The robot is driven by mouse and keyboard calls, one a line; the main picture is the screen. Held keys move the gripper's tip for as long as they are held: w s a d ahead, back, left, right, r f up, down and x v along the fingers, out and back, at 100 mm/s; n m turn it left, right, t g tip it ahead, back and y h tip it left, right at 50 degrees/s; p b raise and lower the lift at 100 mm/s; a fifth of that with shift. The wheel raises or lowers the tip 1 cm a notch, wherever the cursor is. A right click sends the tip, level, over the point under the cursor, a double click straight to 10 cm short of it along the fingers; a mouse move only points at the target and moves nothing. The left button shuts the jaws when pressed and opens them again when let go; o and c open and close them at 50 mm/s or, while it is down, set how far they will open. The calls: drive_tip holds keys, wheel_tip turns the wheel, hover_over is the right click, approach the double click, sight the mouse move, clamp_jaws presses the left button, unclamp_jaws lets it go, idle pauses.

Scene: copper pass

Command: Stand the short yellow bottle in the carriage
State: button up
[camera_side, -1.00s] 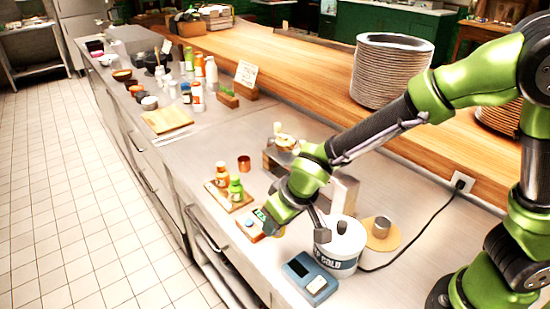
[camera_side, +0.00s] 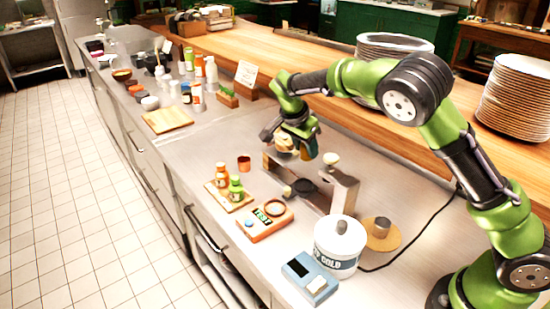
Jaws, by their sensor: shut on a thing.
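My gripper (camera_side: 295,146) is raised at the back of the counter, above the far end of a metal fixture.
An orange scale (camera_side: 266,229) with an empty ring stands in front. An orange bottle (camera_side: 222,176) and a green bottle (camera_side: 236,189) stand on a wooden board. A copper cup (camera_side: 244,163), a white tub (camera_side: 337,249) and a blue device (camera_side: 309,280) stand nearby.

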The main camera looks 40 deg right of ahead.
drive_tip(key=shift+a+r+m+g, duration=0.25)
drive_tip(key=shift+r+m, duration=0.05)
drive_tip(key=shift+m, duration=0.3)
drive_tip(key=shift+a+r+m+g, duration=0.2)
drive_tip(key=shift+r+m+g, duration=0.1)
drive_tip(key=shift+m, duration=0.9)
drive_tip(key=f, duration=0.5)
drive_tip(key=shift+s+a+f, duration=0.15)
drive_tip(key=shift+s+f, duration=0.1)
drive_tip(key=shift+s, duration=0.15)
drive_tip(key=shift+f, duration=2.25)
drive_tip(key=shift+f, duration=0.1)
drive_tip(key=o, duration=0.8)
